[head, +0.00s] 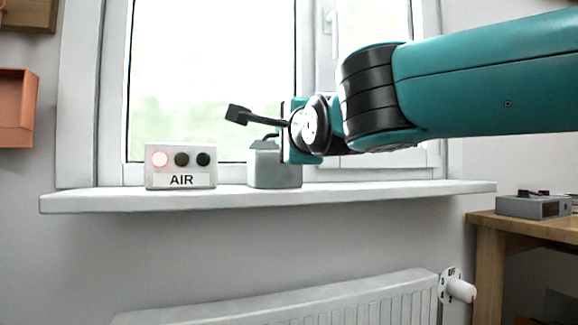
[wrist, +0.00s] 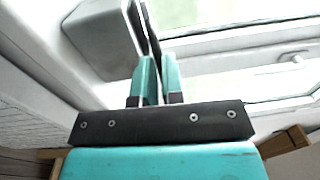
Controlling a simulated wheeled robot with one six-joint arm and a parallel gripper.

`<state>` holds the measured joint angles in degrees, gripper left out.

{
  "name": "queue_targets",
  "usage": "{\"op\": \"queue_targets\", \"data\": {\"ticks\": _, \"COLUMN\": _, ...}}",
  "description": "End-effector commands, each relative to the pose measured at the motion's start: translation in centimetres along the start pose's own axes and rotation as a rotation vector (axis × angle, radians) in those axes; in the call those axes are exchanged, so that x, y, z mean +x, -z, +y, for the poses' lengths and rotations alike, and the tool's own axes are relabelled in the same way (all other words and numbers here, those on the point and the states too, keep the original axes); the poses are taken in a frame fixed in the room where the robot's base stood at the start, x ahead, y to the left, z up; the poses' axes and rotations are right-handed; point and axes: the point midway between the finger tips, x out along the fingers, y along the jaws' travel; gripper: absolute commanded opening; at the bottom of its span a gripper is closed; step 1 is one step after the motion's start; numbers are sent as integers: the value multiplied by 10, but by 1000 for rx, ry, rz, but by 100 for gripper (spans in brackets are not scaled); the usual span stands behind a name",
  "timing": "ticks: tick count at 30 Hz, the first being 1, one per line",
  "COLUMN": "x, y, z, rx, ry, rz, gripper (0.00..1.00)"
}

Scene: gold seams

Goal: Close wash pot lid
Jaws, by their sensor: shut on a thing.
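The wash pot (head: 275,175) is a small grey-green box on the window sill. Its top is partly hidden behind my gripper (head: 283,142), which is at the pot's upper right. The wrist view shows the pot (wrist: 103,38) at upper left, beside the fingers. There my gripper (wrist: 157,66) has its two teal fingers close together on a thin dark strip (wrist: 151,35), which appears to be part of the lid. The strip stands along the pot's side in that view. How far the lid is open cannot be told.
A white AIR box (head: 181,167) with a lit pink lamp and two dark lamps stands left of the pot on the sill (head: 350,189). The window is close behind. A radiator (head: 300,303) with a valve (head: 459,290) is below. A wooden table (head: 520,226) is at right.

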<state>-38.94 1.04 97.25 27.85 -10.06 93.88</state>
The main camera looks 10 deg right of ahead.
Motion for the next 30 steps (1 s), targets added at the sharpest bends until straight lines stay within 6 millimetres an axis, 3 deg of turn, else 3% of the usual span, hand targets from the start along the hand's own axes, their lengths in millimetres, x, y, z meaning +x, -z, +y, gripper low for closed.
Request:
{"op": "queue_targets", "data": {"ticks": 1, "x": -1, "y": 0, "z": 14, "rx": 1, "ry": 26, "rz": 1, "gripper": 0}}
{"op": "queue_targets", "data": {"ticks": 7, "x": -1, "y": 1, "z": 21, "rx": 0, "ry": 103, "rz": 1, "gripper": 0}}
{"op": "queue_targets", "data": {"ticks": 29, "x": 0, "y": 1, "z": 24, "rx": -1, "ry": 162, "rz": 0, "gripper": 0}}
{"op": "queue_targets", "data": {"ticks": 30, "x": 0, "y": 1, "z": 24, "rx": -1, "ry": 161, "rz": 0, "gripper": 11}}
